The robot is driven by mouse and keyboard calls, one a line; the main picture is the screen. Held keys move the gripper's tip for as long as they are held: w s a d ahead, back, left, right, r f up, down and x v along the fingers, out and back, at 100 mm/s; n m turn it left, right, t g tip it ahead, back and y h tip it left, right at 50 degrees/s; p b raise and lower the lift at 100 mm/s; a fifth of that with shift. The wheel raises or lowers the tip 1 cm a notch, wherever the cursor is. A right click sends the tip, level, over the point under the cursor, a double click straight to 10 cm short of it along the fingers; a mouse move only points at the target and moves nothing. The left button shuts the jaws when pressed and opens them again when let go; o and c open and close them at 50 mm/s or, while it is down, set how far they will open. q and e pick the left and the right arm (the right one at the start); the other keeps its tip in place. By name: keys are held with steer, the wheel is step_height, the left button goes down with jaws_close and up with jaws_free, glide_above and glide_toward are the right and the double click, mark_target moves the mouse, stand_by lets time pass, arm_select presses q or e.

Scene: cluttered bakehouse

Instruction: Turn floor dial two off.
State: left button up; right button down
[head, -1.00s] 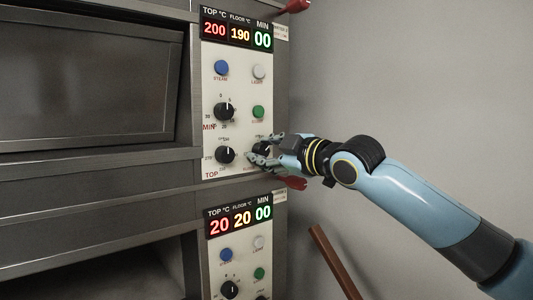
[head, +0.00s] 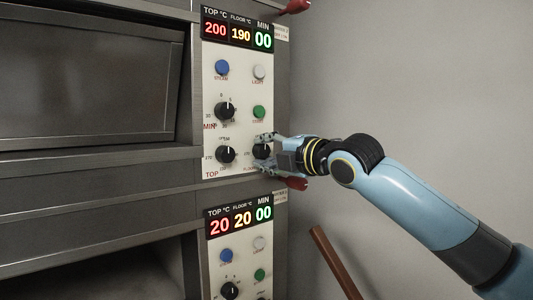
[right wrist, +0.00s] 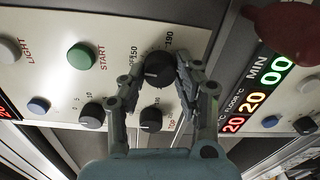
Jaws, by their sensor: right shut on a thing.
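The floor dial (head: 262,151) is the black knob at the lower right of the upper oven panel (head: 237,90). Its white pointer mark points roughly up in the head view. My right gripper (head: 266,152) is shut on this dial, one finger above it and one below. In the right wrist view the fingers (right wrist: 158,80) stand on both sides of the dial (right wrist: 158,69). The upper display (head: 239,29) reads 200 top, 190 floor and 00 min. My left gripper is not in view.
The top dial (head: 225,154), timer dial (head: 224,111), green start button (head: 259,112), blue button (head: 222,67) and light button (head: 259,72) are close by. A lower panel display (head: 239,219) reads 20, 20, 00. A brown pole (head: 334,262) leans at lower right.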

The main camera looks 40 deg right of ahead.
steer(key=shift+f+n, duration=0.1)
steer(key=shift+n, duration=0.4)
steer(key=c, duration=0.9)
jaws_free()
steer(key=shift+c, duration=0.2)
steer(key=shift+s, duration=0.15)
steer(key=s, duration=0.7)
steer(key=shift+d+r, duration=0.2)
steer(key=shift+s, duration=0.1)
